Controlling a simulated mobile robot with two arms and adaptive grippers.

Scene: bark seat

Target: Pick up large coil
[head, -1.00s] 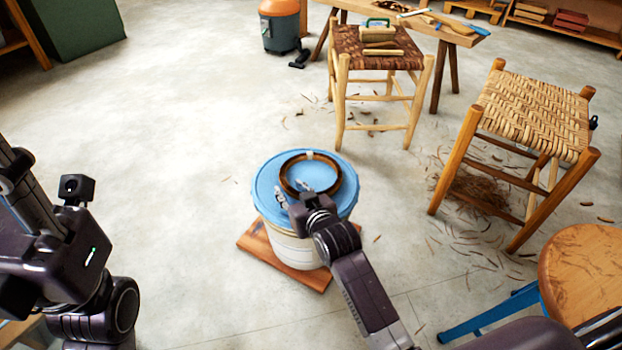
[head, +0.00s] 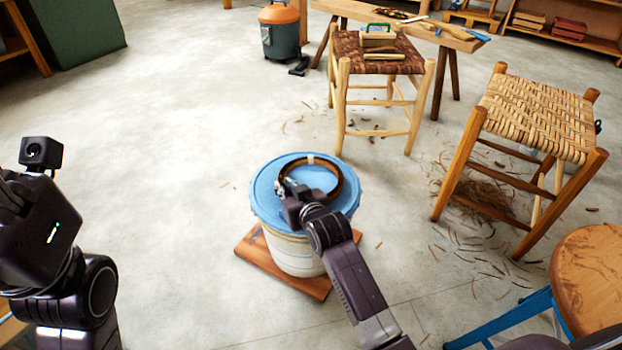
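The large coil (head: 340,181), a dark brown ring with a pale tie at its far side, lies on the blue lid (head: 264,210) of a white bucket (head: 296,258). My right gripper (head: 284,187) is at the coil's near left part, low over the lid. Its fingers overlap the ring, and its own body hides part of them and the coil's near edge. I cannot tell whether they are closed on it. My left arm shows at the left edge, but its fingers are out of view.
The bucket stands on a wooden board (head: 256,262). A dark woven stool (head: 345,63) with tools on it stands behind. A pale woven stool (head: 536,117) and a round wooden seat (head: 590,270) are at right. Bark scraps litter the floor there. The floor left of the bucket is clear.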

